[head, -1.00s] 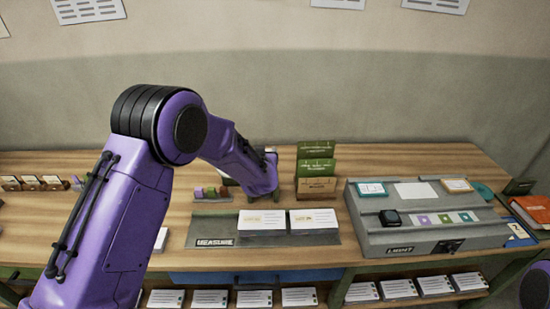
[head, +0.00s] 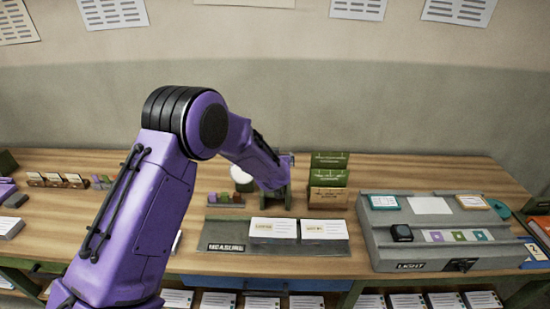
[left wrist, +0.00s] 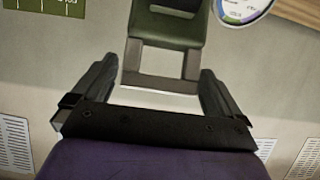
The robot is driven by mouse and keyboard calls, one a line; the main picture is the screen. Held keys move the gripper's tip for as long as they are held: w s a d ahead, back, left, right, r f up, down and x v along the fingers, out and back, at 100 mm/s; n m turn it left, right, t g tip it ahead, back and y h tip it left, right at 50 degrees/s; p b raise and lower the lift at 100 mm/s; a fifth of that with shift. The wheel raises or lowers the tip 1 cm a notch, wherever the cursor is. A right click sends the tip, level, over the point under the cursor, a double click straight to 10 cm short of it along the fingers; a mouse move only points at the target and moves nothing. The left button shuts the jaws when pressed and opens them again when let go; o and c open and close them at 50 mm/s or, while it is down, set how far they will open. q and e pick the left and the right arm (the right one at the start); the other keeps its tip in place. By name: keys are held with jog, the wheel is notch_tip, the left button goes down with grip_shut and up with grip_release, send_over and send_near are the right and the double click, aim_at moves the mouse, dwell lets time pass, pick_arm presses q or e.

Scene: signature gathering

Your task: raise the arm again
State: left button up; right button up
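My left arm (head: 150,190), purple with a black ribbed elbow, comes in from the left and reaches over the workbench. Its wrist end hangs over the back of the bench by a grey-green stand (head: 278,198); the fingertips are hidden in the head view. In the left wrist view my left gripper (left wrist: 160,78) has its two dark fingers wide apart. A green and grey frame-like piece (left wrist: 162,62) shows between and beyond them, with gaps on both sides. A round coloured dial (left wrist: 243,10) is at the top right. My right gripper is not in view.
A grey tray marked MEASURE (head: 225,246) holds white cards (head: 273,229). Green and brown card holders (head: 328,180) stand close right of the wrist. A grey console marked LIGHT (head: 385,248) stands further right.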

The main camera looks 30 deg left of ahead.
pick_arm(q)
jog(key=shift+s+d, duration=0.15)
jog(key=shift+s, duration=0.05)
jog(key=b+v, duration=0.3)
jog(key=v, duration=0.7)
